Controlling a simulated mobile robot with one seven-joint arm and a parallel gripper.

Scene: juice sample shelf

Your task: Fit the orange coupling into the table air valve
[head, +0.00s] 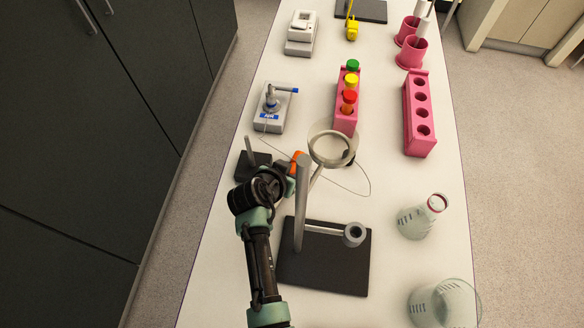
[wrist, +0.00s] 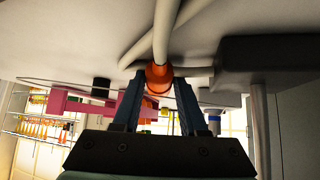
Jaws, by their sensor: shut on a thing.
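The orange coupling (head: 297,158) is between the fingers of my gripper (head: 291,170), which is shut on it. In the wrist view the coupling (wrist: 158,80) sits between the two fingertips of my gripper (wrist: 159,88), with a pale tube rising from it. The air valve (head: 269,122) is a grey block on the table with a blue handle and a blue "AIR" label. It stands beyond my gripper and a little left, apart from the coupling. Its port detail is too small to tell.
A dark-based stand with a grey post and ring (head: 331,146) is close on the right of my gripper. A small dark stand (head: 243,164) is on its left. A thin cable loops across the table. Pink racks (head: 418,130) and a flask (head: 414,221) stand further right.

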